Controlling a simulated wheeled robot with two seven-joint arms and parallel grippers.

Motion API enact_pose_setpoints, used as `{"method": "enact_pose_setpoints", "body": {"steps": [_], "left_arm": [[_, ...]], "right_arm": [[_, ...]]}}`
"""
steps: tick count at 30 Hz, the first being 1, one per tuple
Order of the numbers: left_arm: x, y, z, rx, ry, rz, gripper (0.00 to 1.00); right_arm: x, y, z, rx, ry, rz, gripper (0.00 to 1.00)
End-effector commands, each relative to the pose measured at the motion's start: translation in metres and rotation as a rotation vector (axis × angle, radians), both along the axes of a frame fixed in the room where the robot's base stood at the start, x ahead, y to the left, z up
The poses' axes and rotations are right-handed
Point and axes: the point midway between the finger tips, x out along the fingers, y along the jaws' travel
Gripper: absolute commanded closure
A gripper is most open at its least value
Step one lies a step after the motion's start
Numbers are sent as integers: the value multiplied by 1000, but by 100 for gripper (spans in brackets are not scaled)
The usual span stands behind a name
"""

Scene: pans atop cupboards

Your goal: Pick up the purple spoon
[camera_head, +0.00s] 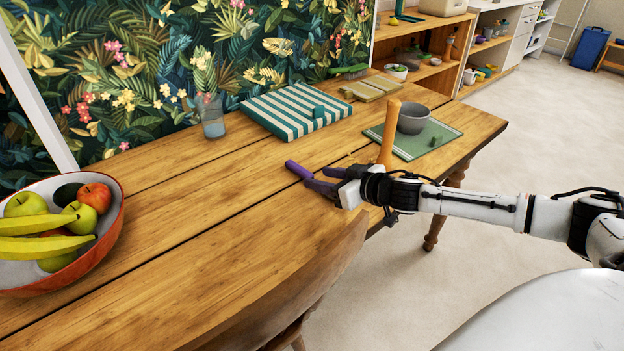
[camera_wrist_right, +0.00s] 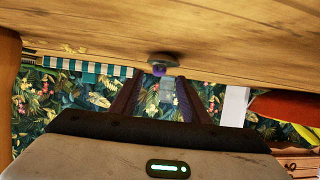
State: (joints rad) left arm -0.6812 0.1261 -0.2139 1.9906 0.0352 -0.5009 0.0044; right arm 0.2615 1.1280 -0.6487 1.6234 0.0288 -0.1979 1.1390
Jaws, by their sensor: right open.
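The purple spoon (camera_head: 298,169) is on the wooden table, just beyond the fingertips of my right gripper (camera_head: 317,180). In the right wrist view, a greyish rounded end with a purple part (camera_wrist_right: 159,69) shows near the table surface, in line with the gap between my dark fingers (camera_wrist_right: 160,95). My right gripper is open, low over the table near its front edge. I cannot tell whether the fingers touch the spoon. Part of the spoon may be hidden in the head view. My left gripper is not in view.
A tall wooden object (camera_head: 388,135) stands close beside my right gripper, near a grey bowl (camera_head: 413,118) on a green mat (camera_head: 452,135). A fruit bowl (camera_head: 113,222) is at left, a chair back (camera_head: 300,270) in front. The table's middle left is clear.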

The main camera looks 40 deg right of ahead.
Motion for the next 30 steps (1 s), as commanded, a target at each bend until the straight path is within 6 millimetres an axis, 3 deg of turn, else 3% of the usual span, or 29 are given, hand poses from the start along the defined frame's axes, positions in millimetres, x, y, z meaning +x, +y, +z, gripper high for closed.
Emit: {"method": "enact_pose_setpoints", "body": {"steps": [7, 17, 25, 30], "left_arm": [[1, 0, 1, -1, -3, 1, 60], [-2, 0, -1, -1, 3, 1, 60], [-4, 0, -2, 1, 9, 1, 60], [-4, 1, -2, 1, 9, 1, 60]], "right_arm": [[24, 1, -9, 1, -2, 0, 58], [27, 2, -12, -1, 0, 0, 58], [27, 2, -12, -1, 0, 0, 100], [27, 2, -12, -1, -1, 0, 100]]}}
